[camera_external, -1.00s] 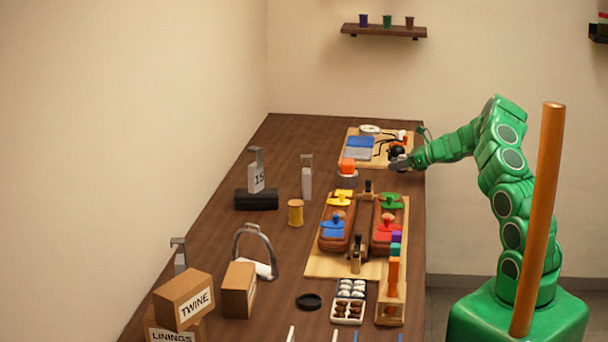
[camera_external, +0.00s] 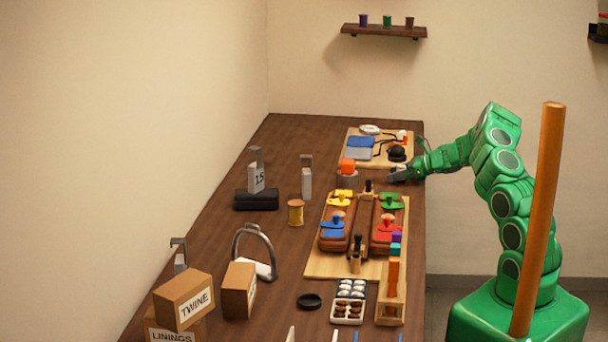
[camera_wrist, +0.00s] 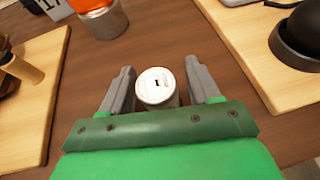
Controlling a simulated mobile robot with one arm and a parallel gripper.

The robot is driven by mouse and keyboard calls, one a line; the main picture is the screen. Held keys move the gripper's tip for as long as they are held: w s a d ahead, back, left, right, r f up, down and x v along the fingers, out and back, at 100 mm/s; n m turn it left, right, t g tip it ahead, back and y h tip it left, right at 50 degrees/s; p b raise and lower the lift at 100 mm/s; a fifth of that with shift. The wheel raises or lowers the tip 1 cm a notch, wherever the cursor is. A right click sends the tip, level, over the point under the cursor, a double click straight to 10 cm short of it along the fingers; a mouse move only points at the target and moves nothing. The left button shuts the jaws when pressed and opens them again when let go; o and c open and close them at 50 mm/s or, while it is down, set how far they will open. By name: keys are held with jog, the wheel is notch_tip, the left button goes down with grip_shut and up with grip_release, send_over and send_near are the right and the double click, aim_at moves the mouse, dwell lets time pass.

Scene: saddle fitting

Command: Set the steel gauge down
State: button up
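A short steel cylinder with a pale, marked round top, which I take to be the steel gauge (camera_wrist: 156,87), stands upright between my fingers in the wrist view. It appears to rest on the bare wood strip between two boards. My gripper (camera_wrist: 160,80) is open around it: a gap shows at the right finger, and the left finger is very close to its side. In the external view my gripper (camera_external: 398,174) is low at the bench's right edge, and the gauge cannot be made out there.
A steel cup with an orange top (camera_external: 347,170) stands left of my gripper. A black dome (camera_external: 397,152) sits on the far board (camera_external: 377,162), just behind it. The near board (camera_external: 318,262) carries brown forms with coloured knobs.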

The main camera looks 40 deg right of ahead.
jog(key=shift+r, duration=0.1)
jog(key=shift+s+d+r, duration=0.1)
jog(key=shift+s+r, duration=0.05)
jog(key=v, duration=1.1)
jog(key=shift+s+d, duration=0.25)
